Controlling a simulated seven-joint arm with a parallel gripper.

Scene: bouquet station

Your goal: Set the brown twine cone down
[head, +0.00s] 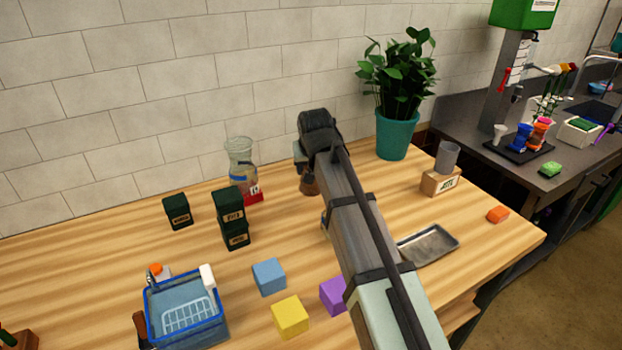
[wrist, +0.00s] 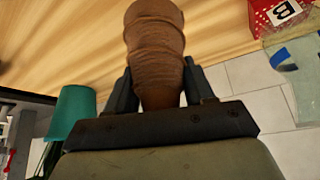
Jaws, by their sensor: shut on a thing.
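The brown twine cone (wrist: 155,45) is between the two fingers of my gripper (wrist: 160,90) in the wrist view, and the fingers are shut on it. In the head view the cone (head: 310,184) shows as a small brown shape below my gripper (head: 306,170), close to the wooden table (head: 120,262). My arm hides part of the gripper and cone there. I cannot tell whether the cone touches the table.
A glass vase (head: 240,158) by a red block (head: 254,194) stands just left of my gripper. Dark green boxes (head: 229,204) are further left. A potted plant (head: 397,133) stands right. A metal tray (head: 428,244) and blue cube (head: 269,277) are nearer the front.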

